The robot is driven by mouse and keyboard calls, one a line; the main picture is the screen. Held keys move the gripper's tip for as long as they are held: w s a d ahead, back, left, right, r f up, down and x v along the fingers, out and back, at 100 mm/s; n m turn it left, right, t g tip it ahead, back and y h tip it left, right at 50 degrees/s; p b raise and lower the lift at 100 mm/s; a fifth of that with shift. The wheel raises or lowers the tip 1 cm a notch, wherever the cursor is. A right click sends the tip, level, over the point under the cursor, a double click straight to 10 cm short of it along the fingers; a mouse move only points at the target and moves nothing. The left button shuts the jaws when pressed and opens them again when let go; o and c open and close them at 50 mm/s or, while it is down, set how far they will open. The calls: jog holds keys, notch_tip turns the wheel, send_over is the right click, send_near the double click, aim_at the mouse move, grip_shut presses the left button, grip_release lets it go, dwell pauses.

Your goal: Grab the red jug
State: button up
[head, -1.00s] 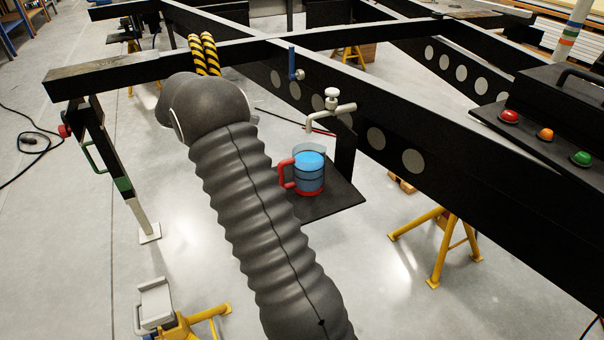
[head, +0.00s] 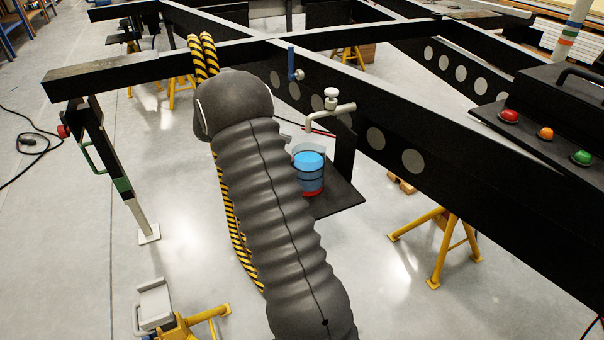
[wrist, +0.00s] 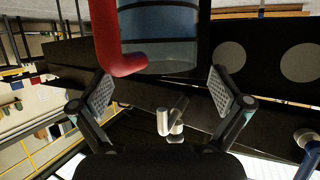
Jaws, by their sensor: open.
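The red jug (head: 309,165) is a clear vessel with blue contents and a red base. It stands upright on a black shelf (head: 338,200) beneath a tap; my arm hides its red handle in the head view. In the wrist view the jug's body (wrist: 165,48) and red handle (wrist: 117,50) are at the top, cut off by the frame edge. My gripper (wrist: 166,90) is open and empty, its fingers spread to either side just short of the jug. In the head view it is mostly hidden behind my arm.
The tap (head: 330,108) hangs over the jug and shows between my fingers in the wrist view (wrist: 170,122). A black chassis beam (head: 400,150) runs behind the shelf. A blue-handled valve (head: 293,65) is near it. Yellow stands (head: 445,245) are on the floor.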

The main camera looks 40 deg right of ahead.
aim_at(302, 153)
jog(key=x, duration=0.4)
jog(key=shift+s+d, duration=0.15)
jog(key=shift+s, duration=0.05)
jog(key=c, duration=1.4)
jog(key=shift+r, duration=0.1)
jog(key=shift+c, duration=0.5)
jog(key=shift+r, duration=0.15)
